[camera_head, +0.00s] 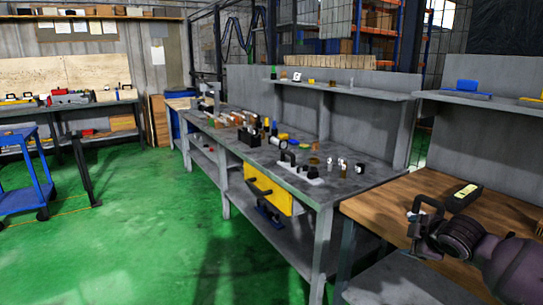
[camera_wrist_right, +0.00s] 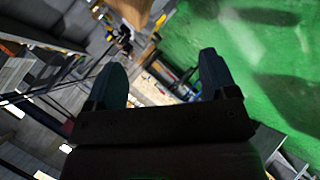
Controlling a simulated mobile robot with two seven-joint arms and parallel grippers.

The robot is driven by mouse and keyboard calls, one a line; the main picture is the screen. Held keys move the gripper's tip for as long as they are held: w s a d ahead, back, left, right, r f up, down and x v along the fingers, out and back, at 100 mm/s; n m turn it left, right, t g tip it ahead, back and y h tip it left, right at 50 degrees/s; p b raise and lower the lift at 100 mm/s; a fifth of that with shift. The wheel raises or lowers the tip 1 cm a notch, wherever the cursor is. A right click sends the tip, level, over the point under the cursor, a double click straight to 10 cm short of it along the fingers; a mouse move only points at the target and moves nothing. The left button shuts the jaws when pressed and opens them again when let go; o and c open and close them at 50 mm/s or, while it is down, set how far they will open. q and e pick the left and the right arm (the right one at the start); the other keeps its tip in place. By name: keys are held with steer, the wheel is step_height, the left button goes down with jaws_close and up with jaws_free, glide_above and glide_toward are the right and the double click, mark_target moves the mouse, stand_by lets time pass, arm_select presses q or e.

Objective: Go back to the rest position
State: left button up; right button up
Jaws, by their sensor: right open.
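My right gripper (camera_head: 424,218) shows at the lower right of the head view, over the wooden-topped bench (camera_head: 392,203) at the right. My dark right arm comes in from the lower right edge. In the right wrist view the gripper (camera_wrist_right: 160,80) has its two fingers spread wide apart, with nothing held between them. Bench items and green floor show blurred beyond the fingers. My left gripper is in neither view.
A long grey workbench (camera_head: 345,184) carries several small tools and parts, with a yellow drawer (camera_head: 268,190) below. A dark case (camera_head: 461,196) lies on the wooden bench close to my right gripper. A blue cart (camera_head: 25,195) stands left. Green floor (camera_head: 140,240) is clear between.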

steer(key=s+a+f+m+t+y, duration=0.2)
steer(key=s+a+f+m, duration=0.1)
steer(key=s+a+f, duration=0.4)
arm_select(q)
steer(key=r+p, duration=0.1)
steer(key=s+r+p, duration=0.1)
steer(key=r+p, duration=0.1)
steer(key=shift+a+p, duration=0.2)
steer(key=shift+p, duration=0.1)
arm_select(e)
steer(key=s+a+f+m, duration=0.2)
steer(key=s+f+m, duration=0.1)
steer(key=s, duration=0.7)
steer(key=s+a+f+m+g+h, duration=0.1)
steer(key=s+a+f+m, duration=0.1)
steer(key=s+f, duration=0.4)
steer(key=s+a+f+m+h, duration=0.1)
steer(key=s+f+m, duration=0.3)
steer(key=s, duration=1.1)
steer(key=shift+s+a+f+g, duration=0.15)
steer(key=shift+a+f+g, duration=0.25)
steer(key=shift+a, duration=0.45)
steer(key=shift+f, duration=0.1)
